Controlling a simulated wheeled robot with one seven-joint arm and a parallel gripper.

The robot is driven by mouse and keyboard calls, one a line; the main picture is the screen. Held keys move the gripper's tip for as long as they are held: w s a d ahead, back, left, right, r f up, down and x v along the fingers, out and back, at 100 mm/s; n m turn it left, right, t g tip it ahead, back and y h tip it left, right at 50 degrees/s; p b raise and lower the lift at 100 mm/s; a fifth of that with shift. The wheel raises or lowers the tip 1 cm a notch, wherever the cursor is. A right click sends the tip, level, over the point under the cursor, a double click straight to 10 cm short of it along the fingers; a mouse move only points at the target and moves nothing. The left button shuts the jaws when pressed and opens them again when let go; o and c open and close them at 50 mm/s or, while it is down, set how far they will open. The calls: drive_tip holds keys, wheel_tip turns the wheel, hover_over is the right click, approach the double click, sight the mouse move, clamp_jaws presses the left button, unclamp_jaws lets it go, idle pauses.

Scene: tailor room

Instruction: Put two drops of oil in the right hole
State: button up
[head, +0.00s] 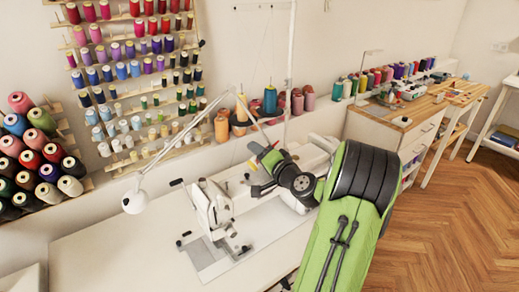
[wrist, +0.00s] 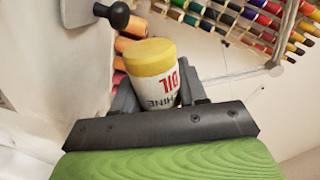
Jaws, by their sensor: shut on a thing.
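My gripper (wrist: 157,88) is shut on a white oil bottle (wrist: 160,95) with a yellow cap (wrist: 150,57). In the wrist view the cap points up and away from the palm, and part of the printed "machine oil" label shows. The bottle is too small there to make out clearly. The oil holes on the machine cannot be made out in either view.
A white lamp (head: 136,200) on a thin jointed arm hangs left of the machine. Thread spools (head: 270,100) line the ledge behind. The white tabletop (head: 110,240) left of the machine is clear. A black knob (wrist: 113,14) is near the bottle in the wrist view.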

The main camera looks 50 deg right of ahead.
drive_tip(key=shift+a+f+m+y+p, duration=0.15)
drive_tip(key=shift+a+m+y+p, duration=0.05)
drive_tip(key=shift+m+p, duration=0.75)
drive_tip(key=shift+a+f+m+y+p, duration=0.2)
drive_tip(key=shift+m+p, duration=0.55)
drive_tip(key=shift+p, duration=0.25)
drive_tip(key=shift+s+f+m, duration=0.1)
drive_tip(key=shift+f+m, duration=0.15)
drive_tip(key=shift+m, duration=0.35)
drive_tip(key=m+p, duration=0.1)
drive_tip(key=p, duration=0.1)
drive_tip(key=shift+r+m+p, duration=0.4)
drive_tip(key=shift+m+y+p, duration=0.3)
drive_tip(key=shift+m+p, duration=0.3)
drive_tip(key=shift+p, duration=0.05)
drive_tip(key=shift+f+b, duration=0.1)
drive_tip(key=shift+b, duration=0.2)
